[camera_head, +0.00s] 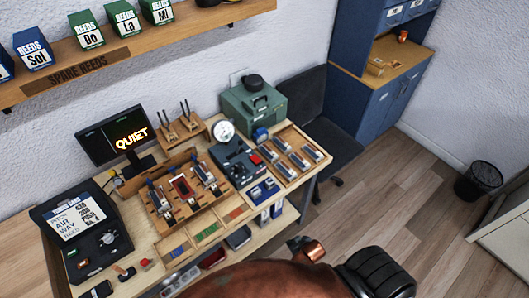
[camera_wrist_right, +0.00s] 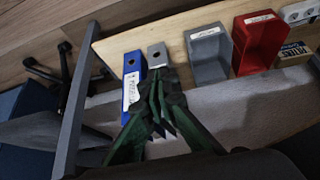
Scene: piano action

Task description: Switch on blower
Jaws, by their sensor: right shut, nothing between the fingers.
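No label reading "blower" is legible. A green case (camera_head: 252,105) with a black round top stands at the back right of the bench. A dark unit (camera_head: 238,165) with a white round gauge (camera_head: 223,131) and a red part stands in front of it. I cannot tell which is the blower. My right gripper (camera_head: 308,248) is beyond the bench's front edge, well apart from both. In the right wrist view its green fingers (camera_wrist_right: 163,105) are shut and empty, in front of a blue box (camera_wrist_right: 134,82) and a grey box (camera_wrist_right: 158,57). My left gripper is not in view.
The bench (camera_head: 140,215) also holds a screen reading QUIET (camera_head: 125,137), a rack of reed parts (camera_head: 180,190), a tray of several parts (camera_head: 290,155) and a dark AIR WAY case (camera_head: 80,235). Open floor lies right.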

